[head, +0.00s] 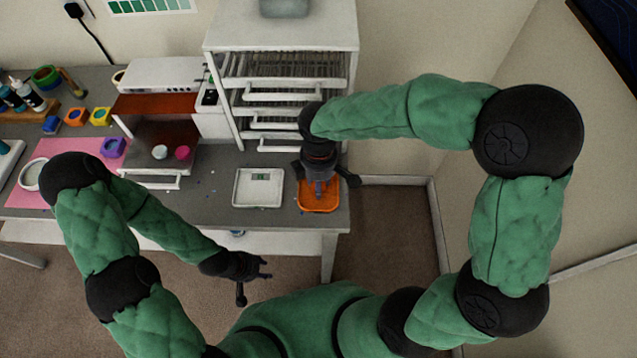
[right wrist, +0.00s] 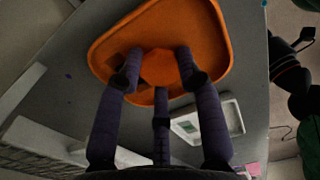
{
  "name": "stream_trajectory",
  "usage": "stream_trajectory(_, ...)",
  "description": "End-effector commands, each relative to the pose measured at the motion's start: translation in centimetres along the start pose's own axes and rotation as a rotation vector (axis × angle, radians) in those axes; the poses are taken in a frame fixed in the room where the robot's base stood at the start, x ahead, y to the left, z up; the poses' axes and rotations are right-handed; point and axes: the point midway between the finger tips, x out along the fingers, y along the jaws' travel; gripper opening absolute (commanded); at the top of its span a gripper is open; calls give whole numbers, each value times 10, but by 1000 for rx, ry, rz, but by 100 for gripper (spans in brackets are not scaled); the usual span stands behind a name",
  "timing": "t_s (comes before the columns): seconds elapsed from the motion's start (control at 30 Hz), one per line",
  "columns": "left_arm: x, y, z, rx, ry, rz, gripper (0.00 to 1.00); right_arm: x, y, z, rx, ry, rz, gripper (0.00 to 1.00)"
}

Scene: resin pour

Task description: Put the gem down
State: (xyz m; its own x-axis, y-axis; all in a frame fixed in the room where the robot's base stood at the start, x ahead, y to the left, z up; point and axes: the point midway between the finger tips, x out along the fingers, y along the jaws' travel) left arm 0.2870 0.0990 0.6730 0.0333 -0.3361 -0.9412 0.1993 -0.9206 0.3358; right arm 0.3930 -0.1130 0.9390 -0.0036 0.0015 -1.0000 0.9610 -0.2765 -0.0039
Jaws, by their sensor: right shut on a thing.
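An orange tray (head: 318,207) lies at the front right corner of the grey table; it fills the upper part of the right wrist view (right wrist: 205,35). My right gripper (head: 320,190) points down over this tray. Its fingers are shut on an orange gem (right wrist: 160,68), which lies between the fingertips over the tray floor. Gem and tray have nearly the same colour, so I cannot tell whether the gem touches the tray. The head view hides the gem behind the gripper. My left gripper (head: 254,273) is open and empty, in front of the table.
A white scale (head: 258,200) with a small green display stands left of the orange tray. A white drawer rack (head: 290,40) stands behind them. An open oven (head: 160,135) holds two small cups. A pink mat (head: 65,150) and several coloured moulds lie at the left.

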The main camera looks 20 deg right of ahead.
Motion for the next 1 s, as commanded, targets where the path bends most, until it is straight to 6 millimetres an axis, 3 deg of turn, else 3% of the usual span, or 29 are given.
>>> stream_trajectory(0.37,2,-1,0,0,0,0,40,4,0,0,0,0,1,7)
stream_trajectory(0.4,2,0,0,0,0,0,40,4,0,0,0,0,2,42)
stream_trajectory(0.47,1,0,0,0,0,0,40,3,0,0,0,0,2,59)
stream_trajectory(0.83,0,0,0,0,0,0,40,1,0,0,0,1,2,60)
stream_trajectory(1.0,-6,2,0,0,0,0,40,-16,1,0,1,1,4,60)
